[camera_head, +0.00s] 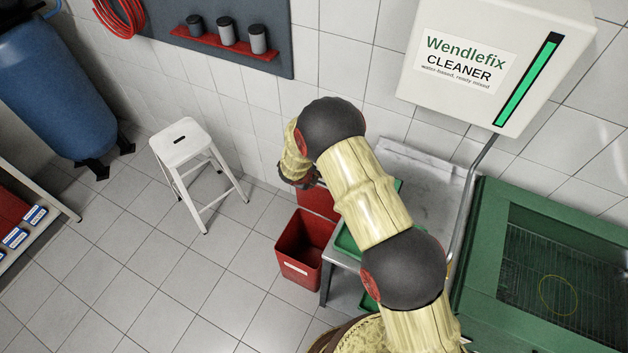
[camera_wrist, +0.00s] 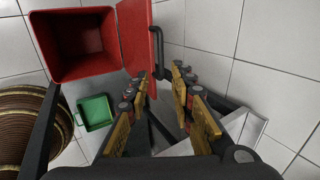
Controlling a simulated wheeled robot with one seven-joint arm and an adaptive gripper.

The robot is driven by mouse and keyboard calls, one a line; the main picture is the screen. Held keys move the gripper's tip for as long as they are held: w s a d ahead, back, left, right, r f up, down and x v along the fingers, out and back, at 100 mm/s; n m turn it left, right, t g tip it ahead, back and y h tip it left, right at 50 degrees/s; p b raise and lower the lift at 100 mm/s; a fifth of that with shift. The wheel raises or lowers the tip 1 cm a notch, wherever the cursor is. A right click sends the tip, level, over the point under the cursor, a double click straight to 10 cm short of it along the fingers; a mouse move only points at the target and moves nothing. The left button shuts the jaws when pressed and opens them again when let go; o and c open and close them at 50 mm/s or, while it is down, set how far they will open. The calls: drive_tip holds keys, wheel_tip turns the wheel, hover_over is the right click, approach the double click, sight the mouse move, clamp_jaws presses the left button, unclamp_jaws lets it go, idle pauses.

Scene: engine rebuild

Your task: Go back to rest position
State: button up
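My gripper (camera_wrist: 160,72) shows in the wrist view with its two gold-and-dark fingers apart and nothing visible between them. In the head view it is small and mostly hidden behind my own arm, hanging above the area near the red bin (camera_head: 303,250). The bin's red lid (camera_head: 318,203) stands raised at its back. In the wrist view the open, seemingly empty bin (camera_wrist: 75,45) is at upper left, with the lid (camera_wrist: 134,38) beside the left finger. A dark bent bar (camera_wrist: 157,50) runs close to the lid and fingertips.
A white stool (camera_head: 184,140) stands left of the bin. A metal table (camera_head: 425,185) with a green tray (camera_head: 347,243) is partly behind my arm. A green washer (camera_head: 490,230) is at right, under a white cleaner dispenser (camera_head: 540,60).

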idle(0.5)
drive_tip(key=s+d+m+g+h, duration=0.2)
drive_tip(key=s+d+m, duration=0.4)
drive_tip(key=m, duration=0.7)
drive_tip(key=s+d+r+n+y+b, duration=0.1)
drive_tip(key=s+d+r+n+b, duration=0.4)
drive_tip(key=s+r+n, duration=0.5)
drive_tip(key=s+d+r+n+t+y+b, duration=0.1)
drive_tip(key=s+d+r+n+y+b, duration=0.1)
drive_tip(key=s+d+r+n+b, duration=0.2)
drive_tip(key=s+d+r+n+y+b, duration=0.1)
drive_tip(key=s+d+r+n+b, duration=0.4)
drive_tip(key=s+r+n, duration=1.2)
drive_tip(key=shift+s+d+r+n+t+b, duration=0.15)
drive_tip(key=shift+d+r+n+t+b, duration=0.2)
drive_tip(key=shift+d+r+n, duration=1.3)
